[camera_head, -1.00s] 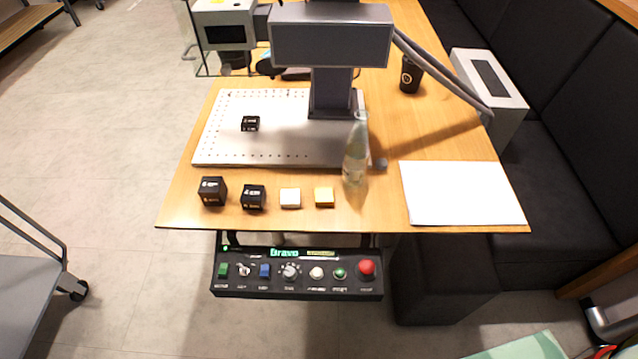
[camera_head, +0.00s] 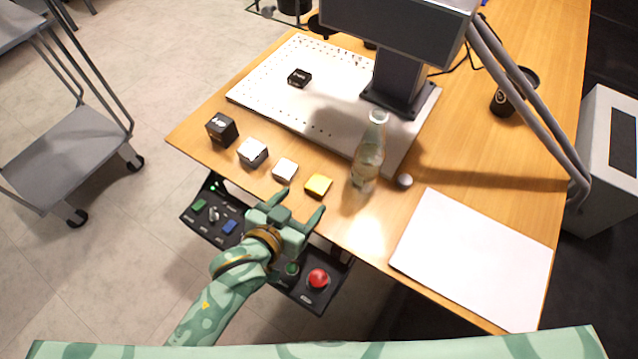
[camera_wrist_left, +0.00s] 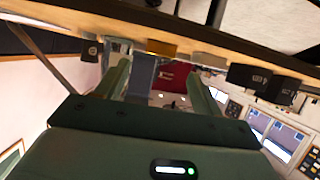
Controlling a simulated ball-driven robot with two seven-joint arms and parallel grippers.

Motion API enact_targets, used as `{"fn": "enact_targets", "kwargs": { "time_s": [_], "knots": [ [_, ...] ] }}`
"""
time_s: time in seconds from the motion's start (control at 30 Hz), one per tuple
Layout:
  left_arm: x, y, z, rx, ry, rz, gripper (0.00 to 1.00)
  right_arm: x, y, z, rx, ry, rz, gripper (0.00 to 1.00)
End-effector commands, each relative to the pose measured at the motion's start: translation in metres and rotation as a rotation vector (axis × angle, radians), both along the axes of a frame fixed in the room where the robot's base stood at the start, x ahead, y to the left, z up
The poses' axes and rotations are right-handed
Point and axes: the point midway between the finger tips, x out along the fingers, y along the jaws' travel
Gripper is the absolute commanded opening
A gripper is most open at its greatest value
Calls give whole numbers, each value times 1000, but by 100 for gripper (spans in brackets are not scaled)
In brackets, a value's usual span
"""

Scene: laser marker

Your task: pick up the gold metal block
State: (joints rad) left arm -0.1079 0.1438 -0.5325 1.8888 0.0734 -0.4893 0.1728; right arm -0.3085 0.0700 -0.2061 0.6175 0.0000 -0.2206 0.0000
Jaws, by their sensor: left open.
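The gold metal block (camera_head: 318,185) lies on the wooden table (camera_head: 440,160) near its front edge, at the right end of a row of blocks. It also shows in the left wrist view (camera_wrist_left: 160,47), beyond the space between my fingers. My left gripper (camera_head: 293,207) is open and empty, just in front of the table edge, above the control panel. Its fingers point toward the table, close to the gold block but apart from it. My right gripper is not in view.
The control panel (camera_head: 240,225) with a red button (camera_head: 318,278) hangs below the edge. A white sheet (camera_head: 475,258) lies right.

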Motion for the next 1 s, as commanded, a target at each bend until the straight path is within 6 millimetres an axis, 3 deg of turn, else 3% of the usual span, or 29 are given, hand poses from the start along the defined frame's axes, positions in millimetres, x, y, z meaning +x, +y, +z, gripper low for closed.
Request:
{"fn": "enact_targets", "kwargs": {
  "time_s": [0.5,0.77,0.8,0.97,1.0],
  "knots": [
    [51,-30,-30,-1,3,-1,67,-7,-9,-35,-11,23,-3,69],
    [55,-32,-28,0,1,-1,67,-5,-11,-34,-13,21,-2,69],
    [55,-32,-28,0,1,-1,64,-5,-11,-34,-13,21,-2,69],
    [55,-32,-28,0,1,-1,20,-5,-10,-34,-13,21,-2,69],
    [55,-32,-28,1,1,0,17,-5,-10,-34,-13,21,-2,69]
  ]
}}
